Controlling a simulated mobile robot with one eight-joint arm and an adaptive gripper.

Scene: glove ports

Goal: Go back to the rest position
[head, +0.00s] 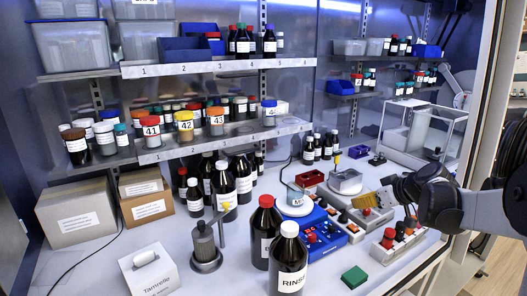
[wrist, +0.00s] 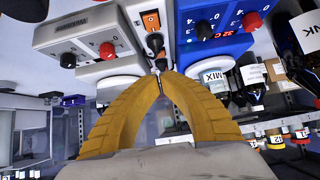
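My gripper (head: 362,201) is at the right of the bench in the head view, reaching in from the right edge over the small devices. Its yellow fingers show in the wrist view, curving in until their tips (wrist: 162,76) meet. The gripper looks shut, and I see nothing clearly held. Beyond the tips in the wrist view are a black and orange knob (wrist: 155,42) and device panels. In the head view my dark arm hides part of the bench's right side.
Dark bottles (head: 288,262) stand at the front. Shelves (head: 220,66) line the back. A clear-sided frame (head: 425,128) stands at the back right.

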